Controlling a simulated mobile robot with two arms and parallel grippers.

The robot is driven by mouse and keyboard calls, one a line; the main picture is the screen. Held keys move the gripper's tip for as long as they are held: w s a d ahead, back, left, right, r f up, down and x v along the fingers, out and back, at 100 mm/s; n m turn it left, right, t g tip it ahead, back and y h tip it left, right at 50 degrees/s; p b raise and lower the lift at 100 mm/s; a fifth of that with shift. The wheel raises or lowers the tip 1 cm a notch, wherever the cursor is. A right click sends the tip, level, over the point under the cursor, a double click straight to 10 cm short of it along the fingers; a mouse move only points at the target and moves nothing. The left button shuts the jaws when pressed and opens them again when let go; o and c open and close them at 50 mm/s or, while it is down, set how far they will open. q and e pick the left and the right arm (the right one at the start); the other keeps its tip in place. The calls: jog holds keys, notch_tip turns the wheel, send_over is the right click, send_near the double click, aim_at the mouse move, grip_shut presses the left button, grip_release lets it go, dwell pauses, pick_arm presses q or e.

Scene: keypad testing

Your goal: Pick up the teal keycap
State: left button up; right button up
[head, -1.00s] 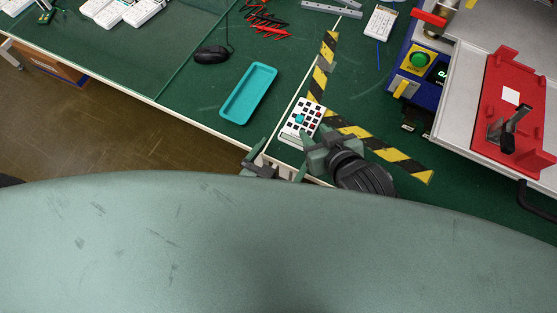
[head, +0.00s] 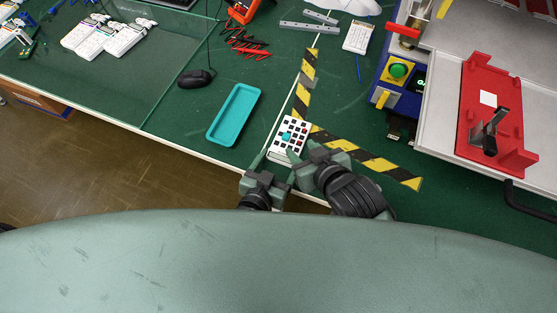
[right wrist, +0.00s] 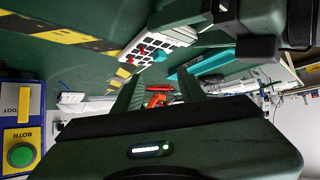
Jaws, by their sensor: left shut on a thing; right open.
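The teal keycap (head: 287,136) sits on the white keypad (head: 297,124), a board with dark key openings and a few red keys. In the right wrist view, the keypad (right wrist: 172,33) shows with the teal keycap (right wrist: 159,56) near its edge. My left gripper (head: 269,164) is shut on the keypad's near-left edge; the contact is partly hidden. My right gripper (head: 295,154) is open and empty at the keypad's near-right side, a little short of the keycap. Its fingers (right wrist: 160,95) show apart in the right wrist view.
An empty teal tray (head: 234,115) lies left of the keypad. Black-yellow tape (head: 365,158) runs behind and right of it. A black mouse (head: 195,78) is farther left. A blue box with a green button (head: 398,70) and a red fixture (head: 483,110) stand right.

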jog(key=w+d+n+g+h, duration=0.1)
jog(key=w+d+n+g, duration=0.1)
jog(key=w+n+g, duration=0.3)
jog(key=n+g, duration=0.3)
jog(key=n, duration=0.1)
send_near(287, 136)
jog(key=x, duration=0.8)
jog(key=shift+f, duration=0.1)
grip_shut()
